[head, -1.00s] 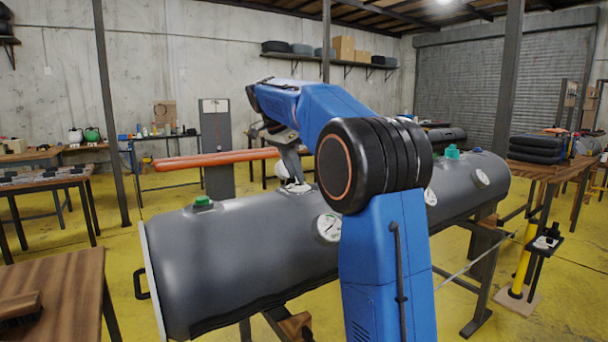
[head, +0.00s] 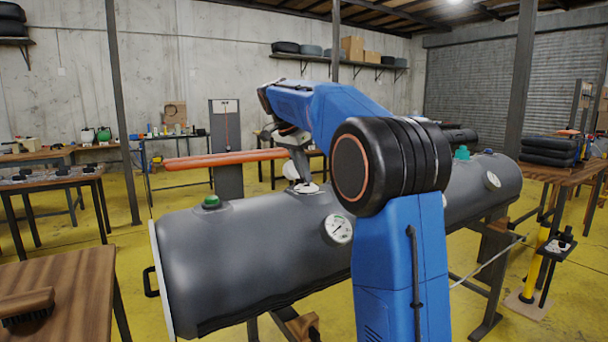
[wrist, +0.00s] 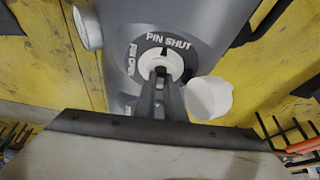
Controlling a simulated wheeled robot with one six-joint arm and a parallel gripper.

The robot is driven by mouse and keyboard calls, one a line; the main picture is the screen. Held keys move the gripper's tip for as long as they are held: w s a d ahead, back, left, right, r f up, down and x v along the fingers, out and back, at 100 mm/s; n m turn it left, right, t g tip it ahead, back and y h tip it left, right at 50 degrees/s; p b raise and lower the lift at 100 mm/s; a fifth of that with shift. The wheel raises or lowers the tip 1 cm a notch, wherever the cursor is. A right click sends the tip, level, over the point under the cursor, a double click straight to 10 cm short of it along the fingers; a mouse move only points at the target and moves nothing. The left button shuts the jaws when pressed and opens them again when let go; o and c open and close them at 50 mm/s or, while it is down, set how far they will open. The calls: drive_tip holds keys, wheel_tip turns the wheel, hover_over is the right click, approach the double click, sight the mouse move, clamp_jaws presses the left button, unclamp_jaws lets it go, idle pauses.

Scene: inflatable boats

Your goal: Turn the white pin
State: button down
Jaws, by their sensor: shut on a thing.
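The white pin (wrist: 160,56) sits in a valve on top of a grey inflatable tube (head: 260,255). A dark ring (wrist: 178,39) around it reads "PIN SHUT" at the top of the wrist picture and "PIN OPEN" at the left. My gripper (wrist: 161,76) is shut on the pin from above, its fingertips covering part of it. A white cap (wrist: 209,98) stands off to the right of the fingers. In the head view my gripper (head: 304,181) reaches down to the white valve; the pin itself is too small to make out there.
The tube carries a green cap (head: 211,202), a teal cap (head: 461,153) and round gauges (head: 338,229). An orange bar (head: 225,158) lies behind it. A wooden table (head: 65,290) with a brush (head: 27,305) is at front left.

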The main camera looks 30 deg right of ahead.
drive_tip(key=n, duration=0.1)
drive_tip(key=n+t, duration=0.1)
drive_tip(key=n, duration=0.2)
drive_tip(key=shift+s+d+t+y, duration=0.1)
drive_tip(key=shift+s+t+y, duration=0.15)
drive_tip(key=shift+t+y, duration=0.05)
drive_tip(key=n, duration=0.2)
drive_tip(key=n+t+y, duration=0.1)
drive_tip(key=n, duration=0.1)
drive_tip(key=shift+s+d+n, duration=0.15)
drive_tip(key=shift+n, duration=0.25)
drive_tip(key=n+y, duration=0.1)
drive_tip(key=n, duration=0.1)
drive_tip(key=n+t, duration=0.1)
drive_tip(key=n, duration=0.1)
drive_tip(key=shift+d+y, duration=0.15)
drive_tip(key=shift+y, duration=0.25)
drive_tip(key=shift+d+n+y, duration=0.15)
drive_tip(key=shift+n+y, duration=0.45)
drive_tip(key=shift+n, duration=1.4)
drive_tip(key=c, duration=1.8)
unclamp_jaws()
drive_tip(key=shift+s, duration=0.1)
drive_tip(key=shift+c, duration=0.2)
drive_tip(key=shift+r, duration=0.1)
